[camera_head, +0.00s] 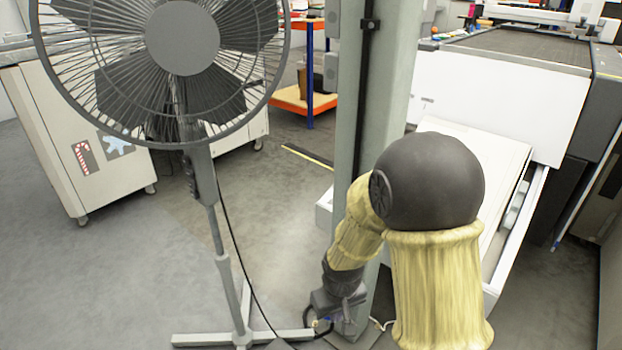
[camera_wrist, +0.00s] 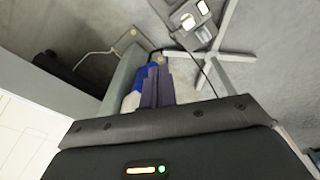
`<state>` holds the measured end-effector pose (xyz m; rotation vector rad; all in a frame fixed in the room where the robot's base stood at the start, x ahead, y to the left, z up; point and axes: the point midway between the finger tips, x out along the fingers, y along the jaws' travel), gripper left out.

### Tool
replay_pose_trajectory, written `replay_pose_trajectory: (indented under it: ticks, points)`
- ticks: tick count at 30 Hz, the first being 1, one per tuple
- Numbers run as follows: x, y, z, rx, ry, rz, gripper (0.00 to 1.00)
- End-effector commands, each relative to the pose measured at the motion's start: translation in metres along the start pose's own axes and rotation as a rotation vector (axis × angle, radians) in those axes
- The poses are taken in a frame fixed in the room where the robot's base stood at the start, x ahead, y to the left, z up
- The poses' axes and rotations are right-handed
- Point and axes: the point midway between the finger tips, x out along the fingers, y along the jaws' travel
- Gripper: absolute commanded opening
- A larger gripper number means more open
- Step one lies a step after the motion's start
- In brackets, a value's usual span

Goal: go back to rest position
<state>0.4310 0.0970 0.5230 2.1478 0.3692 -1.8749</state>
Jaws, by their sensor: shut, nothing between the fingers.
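My gripper (camera_head: 338,300) hangs low at the end of my yellow-sleeved arm, in front of the grey-green pillar (camera_head: 378,110) in the head view. It overlaps the pillar's foot there, and I cannot tell if it touches it. In the wrist view my gripper (camera_wrist: 158,84) has its dark fingers together with nothing between them. A blue and white thing (camera_wrist: 133,98) shows beside the fingers; I cannot tell what it is.
A pedestal fan (camera_head: 183,38) stands left of my arm, its crossed base (camera_head: 205,339) near my gripper. A cable trails along the floor. A cream wheeled cabinet (camera_head: 75,120) stands at left and a white machine (camera_head: 500,95) at right. Floor at the lower left is clear.

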Motion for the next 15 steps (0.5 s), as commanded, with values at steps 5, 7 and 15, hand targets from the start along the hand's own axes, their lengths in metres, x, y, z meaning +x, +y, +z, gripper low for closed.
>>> replay_pose_trajectory:
  ticks: [5,7,15]
  points:
    - [-0.080,0.035,0.029,0.144,0.039,0.016,0.00]
    - [-0.101,0.043,0.041,0.191,0.051,0.021,0.00]
    - [-0.156,0.062,0.078,0.326,0.085,0.032,0.00]
